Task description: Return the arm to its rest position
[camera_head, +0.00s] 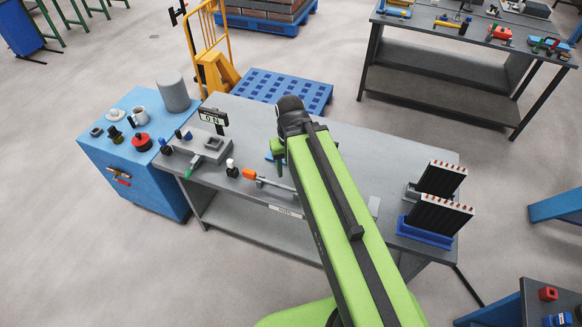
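My green arm rises from the bottom of the view and reaches out over the grey workbench (240,112). Its black wrist joint is at the far end, above the middle of the bench. My gripper (278,158) hangs below the wrist and is mostly hidden, so I cannot see whether its fingers are open or shut or hold anything.
On the bench, a display (213,117) and a grey fixture (210,147) stand left; black finned blocks (440,213) with copper tube ends stand right in blue holders. A blue cabinet (125,165) with small items adjoins the left end. A blue pallet (285,90) lies behind.

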